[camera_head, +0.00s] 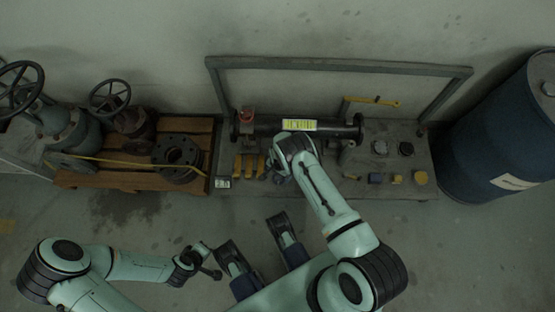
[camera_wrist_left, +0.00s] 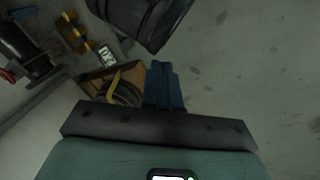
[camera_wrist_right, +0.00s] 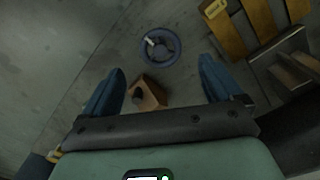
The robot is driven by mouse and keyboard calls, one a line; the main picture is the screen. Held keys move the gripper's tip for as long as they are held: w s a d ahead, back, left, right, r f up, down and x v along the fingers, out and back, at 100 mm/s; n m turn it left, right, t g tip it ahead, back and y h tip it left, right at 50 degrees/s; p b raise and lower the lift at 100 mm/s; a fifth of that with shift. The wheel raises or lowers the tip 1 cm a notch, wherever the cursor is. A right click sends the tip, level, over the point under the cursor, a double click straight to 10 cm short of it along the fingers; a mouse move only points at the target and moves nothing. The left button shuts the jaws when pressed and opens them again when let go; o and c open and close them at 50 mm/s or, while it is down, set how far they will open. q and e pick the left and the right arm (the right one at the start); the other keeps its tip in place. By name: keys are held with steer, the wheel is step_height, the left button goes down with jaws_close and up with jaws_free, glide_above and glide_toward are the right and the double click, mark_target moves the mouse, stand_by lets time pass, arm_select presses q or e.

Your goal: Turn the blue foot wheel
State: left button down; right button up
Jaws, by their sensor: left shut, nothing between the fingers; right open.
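The blue foot wheel (camera_wrist_right: 160,48) shows whole in the right wrist view, a round spoked wheel with a pale piece on its left side. My right gripper (camera_wrist_right: 162,66) is open, with one blue finger to the left and one to the right below the wheel in that view. In the head view my right gripper (camera_head: 280,172) is over the front of the grey skid, and my arm largely hides the wheel. My left gripper (camera_wrist_left: 163,82) is shut and empty, low at the left, away from the skid.
The grey skid (camera_head: 395,190) carries a dark pipe (camera_head: 340,129), yellow bars (camera_head: 249,166) and a rear frame (camera_head: 340,64). A brown block (camera_wrist_right: 147,95) sits near my right fingers. Left stands a wooden pallet (camera_head: 90,181) with valves; right, a blue barrel (camera_head: 500,130).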

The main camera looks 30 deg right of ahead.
mark_target(278, 178)
step_height(278, 178, down, 5)
steer(key=shift+f+b, duration=0.1)
steer(key=shift+b, duration=0.65)
steer(key=shift+f, duration=0.55)
arm_select(q)
steer(key=f, duration=0.1)
steer(key=a+f, duration=0.1)
steer(key=w+f, duration=0.1)
steer(key=shift+a+f+y, duration=0.1)
steer(key=shift+a+y, duration=0.2)
arm_select(e)
steer(key=shift+c, duration=0.2)
steer(key=c, duration=1)
